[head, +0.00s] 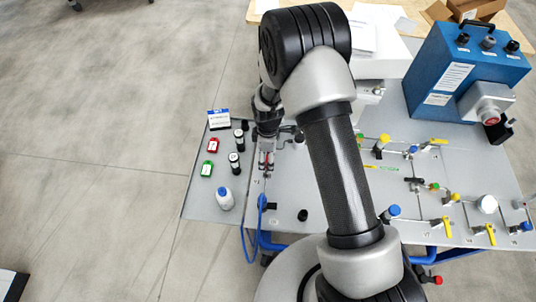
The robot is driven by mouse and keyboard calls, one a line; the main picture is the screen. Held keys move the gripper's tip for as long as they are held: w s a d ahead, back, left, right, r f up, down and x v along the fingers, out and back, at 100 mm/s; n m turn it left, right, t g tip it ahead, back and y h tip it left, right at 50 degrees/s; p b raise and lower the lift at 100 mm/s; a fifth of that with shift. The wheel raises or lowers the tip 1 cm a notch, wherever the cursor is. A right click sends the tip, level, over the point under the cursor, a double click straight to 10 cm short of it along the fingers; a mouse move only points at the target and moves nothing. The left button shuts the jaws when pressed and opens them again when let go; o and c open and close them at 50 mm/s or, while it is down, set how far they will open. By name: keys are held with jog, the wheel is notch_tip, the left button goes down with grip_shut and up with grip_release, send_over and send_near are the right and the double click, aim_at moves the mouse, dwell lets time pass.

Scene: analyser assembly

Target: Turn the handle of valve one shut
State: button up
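My gripper (267,158) points down over the left part of the grey panel (285,222). Its fingers are small and partly merged with the fittings below, so I cannot tell whether they are open or touching anything. Several valves with coloured handles sit on the panel, to the right of my arm: one yellow handle (437,142) is at the upper right, another (447,227) at the lower right, and a black handle (415,181) between them. No label is legible enough to tell which is valve one. My arm hides the panel's middle.
A blue box (465,70) stands at the upper right. A blue hose (246,240) hangs over the front edge.

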jog(key=c, duration=0.7)
jog(key=shift+m, duration=0.3)
jog(key=m, duration=0.1)
jog(key=m+b, duration=0.1)
jog(key=m, duration=0.1)
jog(key=shift+s+d, duration=0.15)
jog(key=shift+d, duration=0.25)
jog(key=m, duration=0.4)
jog(key=shift+s+d+b, duration=0.25)
jog(key=shift+d+b, duration=0.05)
jog(key=shift+b, duration=0.05)
jog(key=m, duration=0.3)
jog(key=s+m, duration=0.1)
jog(key=m, duration=0.1)
jog(key=shift+d+m+b, duration=0.25)
jog(key=shift+m+b, duration=0.05)
jog(key=shift+b, duration=0.1)
jog(key=m, duration=0.2)
jog(key=s+m, duration=0.1)
jog(key=m, duration=0.1)
jog(key=shift+m, duration=0.3)
jog(key=shift+s, duration=0.1)
jog(key=o, duration=1.1)
